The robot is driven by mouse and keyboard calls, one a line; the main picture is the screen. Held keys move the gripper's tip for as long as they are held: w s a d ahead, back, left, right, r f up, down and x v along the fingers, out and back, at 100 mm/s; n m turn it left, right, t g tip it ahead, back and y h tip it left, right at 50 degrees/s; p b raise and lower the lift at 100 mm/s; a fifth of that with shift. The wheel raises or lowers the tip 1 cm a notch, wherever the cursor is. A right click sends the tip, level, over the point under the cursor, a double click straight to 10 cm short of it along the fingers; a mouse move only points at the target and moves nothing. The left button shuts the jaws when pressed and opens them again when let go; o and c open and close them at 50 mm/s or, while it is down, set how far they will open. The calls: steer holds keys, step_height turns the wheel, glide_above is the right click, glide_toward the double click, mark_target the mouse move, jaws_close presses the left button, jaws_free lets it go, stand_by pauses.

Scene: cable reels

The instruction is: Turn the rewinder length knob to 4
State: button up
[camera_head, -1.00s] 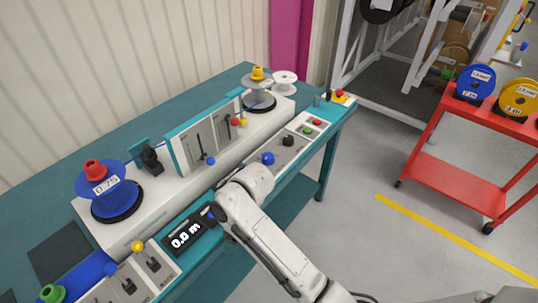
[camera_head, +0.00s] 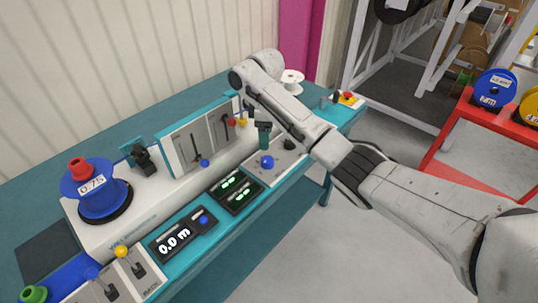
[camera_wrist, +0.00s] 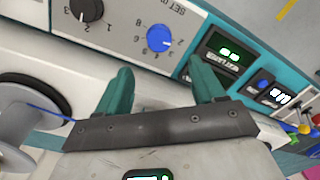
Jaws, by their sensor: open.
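The rewinder's front panel carries a blue knob (camera_head: 267,162) with a number scale, which also shows in the wrist view (camera_wrist: 159,38). A black knob (camera_head: 289,144) with its own numbers sits beside it, also in the wrist view (camera_wrist: 86,9). The panel lettering is only partly readable, so I cannot tell for sure which one is the length knob or the exact setting. My gripper (camera_head: 264,134) is above the panel, fingers pointing down. In the wrist view its teal fingers (camera_wrist: 162,80) are apart and empty; the blue knob appears beyond the gap, apparently untouched.
A display reading 0.0 m (camera_head: 173,245) and green-lit displays (camera_head: 237,190) lie left of the knobs. Levers (camera_head: 205,162) stand on the upright panel behind. A blue reel (camera_head: 98,200) is at left.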

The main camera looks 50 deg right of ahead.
mark_target(266, 159)
step_height(266, 159, down, 10)
steer(key=shift+s+a+r, duration=0.1)
steer(key=shift+s, duration=0.05)
stand_by(0.4)
steer(key=c, duration=1)
steer(key=shift+c, duration=0.2)
